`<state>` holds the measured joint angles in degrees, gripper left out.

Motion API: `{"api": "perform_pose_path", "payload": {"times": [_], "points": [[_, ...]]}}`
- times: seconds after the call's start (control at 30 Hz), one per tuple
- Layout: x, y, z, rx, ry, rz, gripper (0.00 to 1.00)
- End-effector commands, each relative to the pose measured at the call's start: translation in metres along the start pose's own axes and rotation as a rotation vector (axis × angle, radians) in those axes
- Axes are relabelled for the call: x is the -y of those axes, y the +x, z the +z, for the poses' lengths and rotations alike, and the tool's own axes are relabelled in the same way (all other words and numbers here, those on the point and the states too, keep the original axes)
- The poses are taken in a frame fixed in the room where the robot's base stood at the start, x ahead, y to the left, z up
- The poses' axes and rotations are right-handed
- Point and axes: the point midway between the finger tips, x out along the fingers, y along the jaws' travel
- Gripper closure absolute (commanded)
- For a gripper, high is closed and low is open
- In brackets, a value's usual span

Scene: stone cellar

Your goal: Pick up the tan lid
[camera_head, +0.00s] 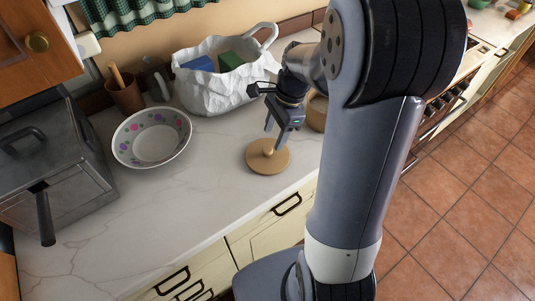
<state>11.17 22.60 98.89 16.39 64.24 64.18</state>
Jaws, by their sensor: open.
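The tan lid (262,161) is a round wooden disc with a small knob on top, lying flat on the white marble counter. My gripper (275,135) is open, pointing down just above the lid, with its fingers close to the knob. I cannot tell whether a finger touches the knob. The rest of my arm covers the counter to the right of the lid.
A white bowl with coloured dots (157,137) stands to the left. A white bag (213,92) holding blue and green blocks stands behind. A tan container (317,112) is partly hidden behind my arm. A grey metal box (62,170) stands far left. The front counter is clear.

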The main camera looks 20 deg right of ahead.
Motion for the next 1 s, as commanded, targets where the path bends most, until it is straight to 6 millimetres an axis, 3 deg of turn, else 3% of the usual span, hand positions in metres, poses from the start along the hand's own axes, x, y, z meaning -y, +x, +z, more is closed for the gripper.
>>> {"api": "perform_pose_path", "payload": {"times": [0.3,0.6,1.0], "points": [[-0.003,0.043,0.005,0.002,0.001,0.005,0.49],[-0.002,0.049,0.005,0.001,0.000,0.001,0.49],[-0.002,0.049,0.005,0.001,0.000,0.001,0.81]]}}
